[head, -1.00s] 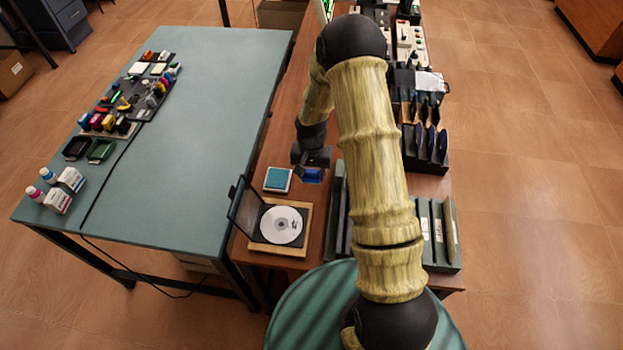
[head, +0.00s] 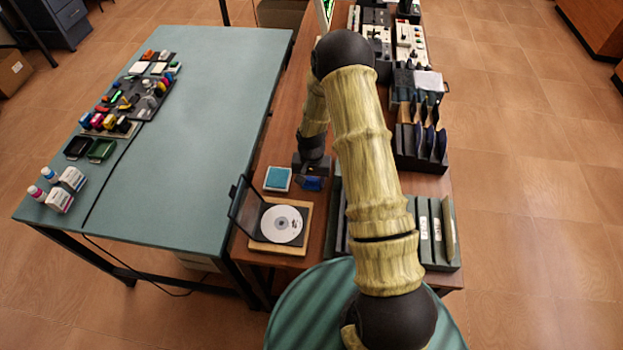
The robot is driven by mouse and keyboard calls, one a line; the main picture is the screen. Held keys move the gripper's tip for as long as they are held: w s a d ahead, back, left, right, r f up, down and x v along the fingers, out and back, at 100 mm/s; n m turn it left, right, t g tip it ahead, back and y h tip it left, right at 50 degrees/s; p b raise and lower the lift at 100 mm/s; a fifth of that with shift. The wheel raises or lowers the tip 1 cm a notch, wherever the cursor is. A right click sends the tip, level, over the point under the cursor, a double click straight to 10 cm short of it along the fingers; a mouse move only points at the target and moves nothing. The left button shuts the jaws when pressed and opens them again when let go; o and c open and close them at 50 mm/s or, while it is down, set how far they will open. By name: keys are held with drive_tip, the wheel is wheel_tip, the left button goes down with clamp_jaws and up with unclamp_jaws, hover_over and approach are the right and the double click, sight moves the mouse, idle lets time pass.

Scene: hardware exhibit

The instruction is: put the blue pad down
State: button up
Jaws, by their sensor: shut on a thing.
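My gripper (head: 311,171) is shut on the blue pad (head: 313,184), a small dark blue piece at its lower end. The pad is at or just above the brown table (head: 264,158); I cannot tell whether it touches. Most of the pad's upper side is hidden by the gripper.
A light-blue square pad in a pale case (head: 277,179) lies just left of my gripper. An open disc case (head: 282,225) on a wooden board is in front. Upright dark folders (head: 423,225) stand to the right. A teal table (head: 190,160) with inks and stamps is at left.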

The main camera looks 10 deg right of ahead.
sight(311, 179)
drive_tip(key=o, duration=1)
drive_tip(key=shift+f, duration=0.1)
wheel_tip(311, 179, up, 12)
drive_tip(key=shift+r+b, duration=0.2)
drive_tip(key=shift+b, duration=0.9)
